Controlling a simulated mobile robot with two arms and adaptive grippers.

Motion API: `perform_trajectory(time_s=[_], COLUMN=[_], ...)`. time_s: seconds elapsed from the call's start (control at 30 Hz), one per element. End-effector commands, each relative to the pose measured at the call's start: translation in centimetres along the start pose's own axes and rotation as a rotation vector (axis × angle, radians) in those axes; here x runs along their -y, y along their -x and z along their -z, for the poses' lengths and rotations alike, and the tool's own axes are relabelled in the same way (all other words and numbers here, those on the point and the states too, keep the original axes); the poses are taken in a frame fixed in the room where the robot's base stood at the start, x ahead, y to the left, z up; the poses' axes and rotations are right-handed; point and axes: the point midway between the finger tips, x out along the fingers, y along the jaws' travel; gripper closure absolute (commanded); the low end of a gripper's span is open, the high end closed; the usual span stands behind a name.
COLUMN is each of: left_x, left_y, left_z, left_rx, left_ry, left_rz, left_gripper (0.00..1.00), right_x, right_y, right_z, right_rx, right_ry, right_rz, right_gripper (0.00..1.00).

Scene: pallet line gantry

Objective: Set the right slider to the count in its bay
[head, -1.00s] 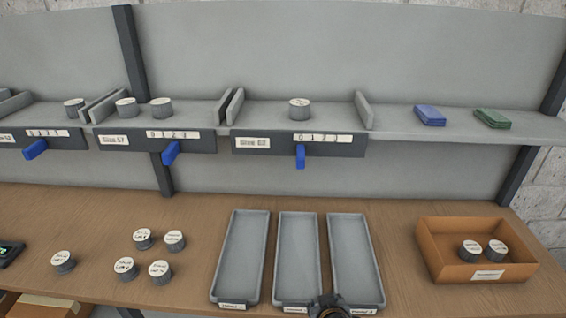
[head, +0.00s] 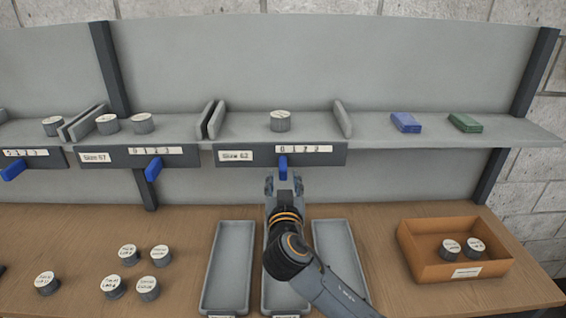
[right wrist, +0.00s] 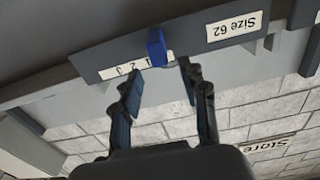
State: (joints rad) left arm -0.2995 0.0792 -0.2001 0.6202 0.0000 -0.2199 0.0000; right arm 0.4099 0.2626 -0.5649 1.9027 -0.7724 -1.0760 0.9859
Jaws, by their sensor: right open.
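The right slider (head: 283,167) is a blue tab on the dark front rail of the Size 62 bay. It stands at the 0 end of the 0 to 3 strip (head: 305,149). One grey can with a white lid (head: 281,121) stands in that bay, between its dividers. My right gripper (head: 283,183) is open and empty, just below the slider. In the right wrist view the open fingers (right wrist: 160,80) point at the slider (right wrist: 156,47), which shows between their tips; contact cannot be told. My left gripper is out of view.
Other blue sliders (head: 153,169) sit on the rails to the left. Grey trays (head: 228,265) lie below, partly behind my right arm. An orange box (head: 410,262) holds two cans at right. Blue (head: 406,122) and green (head: 465,122) stacks lie on the shelf. Several loose cans stand at left.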

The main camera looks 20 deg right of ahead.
Motion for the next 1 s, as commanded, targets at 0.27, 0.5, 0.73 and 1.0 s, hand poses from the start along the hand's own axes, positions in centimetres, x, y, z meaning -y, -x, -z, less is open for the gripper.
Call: perform_trajectory(time_s=[0.27, 0.5, 0.73, 1.0], left_x=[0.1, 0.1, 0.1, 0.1], left_y=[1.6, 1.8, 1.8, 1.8], left_z=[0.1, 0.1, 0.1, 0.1], left_rx=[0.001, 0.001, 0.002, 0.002], left_ry=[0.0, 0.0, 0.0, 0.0], left_rz=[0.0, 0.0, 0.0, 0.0], left_gripper=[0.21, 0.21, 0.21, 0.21], right_x=[0.0, 0.0, 0.0, 0.0], right_y=[-4.4, -5.4, -5.4, -5.4], right_z=[0.1, -0.1, -0.1, -0.1], right_rx=[0.001, 0.001, 0.001, 0.001], right_ry=[0.003, 0.001, 0.001, 0.001], right_rz=[-0.001, 0.001, 0.001, 0.0], right_gripper=[0.57, 0.57, 0.61, 1.0])
